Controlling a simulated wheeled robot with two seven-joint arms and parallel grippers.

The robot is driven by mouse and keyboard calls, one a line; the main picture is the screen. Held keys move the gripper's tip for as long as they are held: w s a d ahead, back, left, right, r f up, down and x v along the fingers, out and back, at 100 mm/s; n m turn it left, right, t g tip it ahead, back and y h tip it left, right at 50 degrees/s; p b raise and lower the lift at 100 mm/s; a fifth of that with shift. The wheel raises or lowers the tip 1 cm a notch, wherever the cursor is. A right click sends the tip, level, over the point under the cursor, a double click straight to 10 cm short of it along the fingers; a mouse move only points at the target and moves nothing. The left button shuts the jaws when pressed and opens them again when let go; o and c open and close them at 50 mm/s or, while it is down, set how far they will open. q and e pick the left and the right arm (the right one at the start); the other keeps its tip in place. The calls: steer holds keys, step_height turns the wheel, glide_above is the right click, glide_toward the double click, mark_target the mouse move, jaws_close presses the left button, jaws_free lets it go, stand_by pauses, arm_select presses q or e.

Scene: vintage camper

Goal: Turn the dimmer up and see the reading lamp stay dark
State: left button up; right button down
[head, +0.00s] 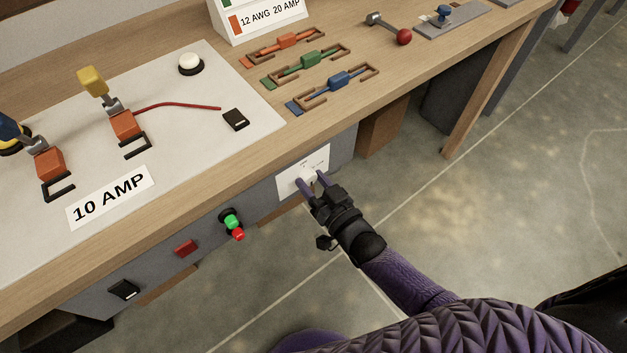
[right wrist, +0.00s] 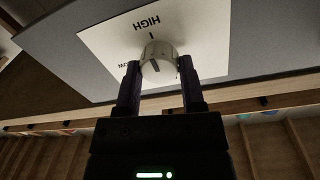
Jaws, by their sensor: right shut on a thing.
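The dimmer is a white round knob (right wrist: 158,62) on a white plate (head: 292,184) on the front face of the bench. In the right wrist view the plate (right wrist: 105,40) reads HIGH, upside down, and a partly covered word ending in OW. A dark mark shows on the knob. My right gripper (head: 310,181) has its two purple fingers on either side of the knob and is shut on it. I cannot make out a reading lamp in either view. My left gripper is not in view.
Left of the dimmer are a green and red button pair (head: 234,224), a red switch (head: 186,248) and a black switch (head: 124,290). On top lie a panel with a 10 AMP label (head: 110,197), a white dome (head: 191,63) and coloured fuse-like pieces (head: 310,59). Open floor lies right.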

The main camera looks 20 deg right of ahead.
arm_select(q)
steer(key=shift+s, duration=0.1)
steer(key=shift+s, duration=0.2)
arm_select(e)
steer(key=shift+c, duration=1)
jaws_free()
steer(key=shift+s+d, duration=0.1)
steer(key=shift+s, duration=0.25)
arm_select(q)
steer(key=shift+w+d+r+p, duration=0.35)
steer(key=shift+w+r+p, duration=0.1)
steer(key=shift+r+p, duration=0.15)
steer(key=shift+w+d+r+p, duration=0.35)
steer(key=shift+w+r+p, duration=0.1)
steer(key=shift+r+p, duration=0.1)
arm_select(e)
steer(key=v, duration=0.9)
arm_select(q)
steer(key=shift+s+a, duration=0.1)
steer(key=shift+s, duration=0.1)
arm_select(e)
steer(key=shift+s+f, duration=0.1)
steer(key=shift+s, duration=0.05)
